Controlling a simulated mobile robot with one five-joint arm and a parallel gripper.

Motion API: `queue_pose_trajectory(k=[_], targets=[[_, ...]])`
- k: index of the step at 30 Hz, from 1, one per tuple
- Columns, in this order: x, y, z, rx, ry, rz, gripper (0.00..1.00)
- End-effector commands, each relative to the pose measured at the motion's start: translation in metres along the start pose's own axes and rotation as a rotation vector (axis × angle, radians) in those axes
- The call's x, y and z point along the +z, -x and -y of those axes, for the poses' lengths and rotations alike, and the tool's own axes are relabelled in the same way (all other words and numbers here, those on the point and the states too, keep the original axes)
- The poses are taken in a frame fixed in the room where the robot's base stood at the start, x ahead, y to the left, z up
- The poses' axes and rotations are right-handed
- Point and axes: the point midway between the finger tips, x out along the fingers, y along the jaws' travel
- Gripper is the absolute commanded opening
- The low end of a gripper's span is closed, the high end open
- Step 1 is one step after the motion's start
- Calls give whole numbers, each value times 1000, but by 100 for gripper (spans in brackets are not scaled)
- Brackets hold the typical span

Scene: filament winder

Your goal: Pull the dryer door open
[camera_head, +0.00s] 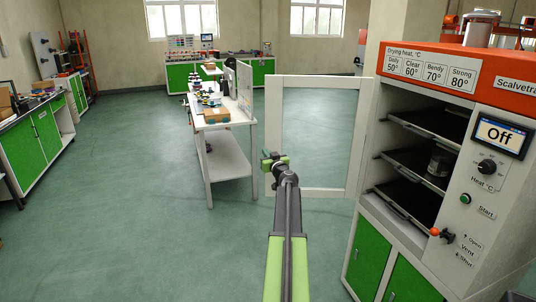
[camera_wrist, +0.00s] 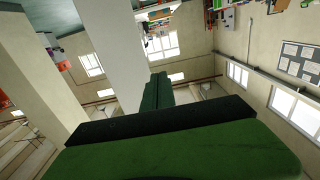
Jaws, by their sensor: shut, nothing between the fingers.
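The dryer (camera_head: 450,130) stands at the right in the head view, white with an orange top band, and its shelf space is uncovered. Its door (camera_head: 318,82), a white frame around a clear pane, stands swung wide out to the left of the cabinet. My gripper (camera_head: 270,160) appears in front of the door's left edge, low down; whether it touches the frame I cannot tell. In the wrist view my green fingers (camera_wrist: 157,92) are together with nothing between them. A door handle is not visible.
A dark spool (camera_head: 439,163) sits on a shelf inside the dryer. A white table (camera_head: 228,122) with small items stands left of the door. Green cabinets (camera_head: 42,130) line the far left. The floor (camera_head: 140,200) between is clear.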

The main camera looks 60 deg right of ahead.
Motion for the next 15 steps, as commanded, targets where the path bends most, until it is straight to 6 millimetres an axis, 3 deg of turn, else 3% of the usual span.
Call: queue_pose_trajectory(k=[5, 15], targets=[[0, 27, 21, -5, 0, 0, 0], [0, 104, 57, -8, 0, 0, 0]])
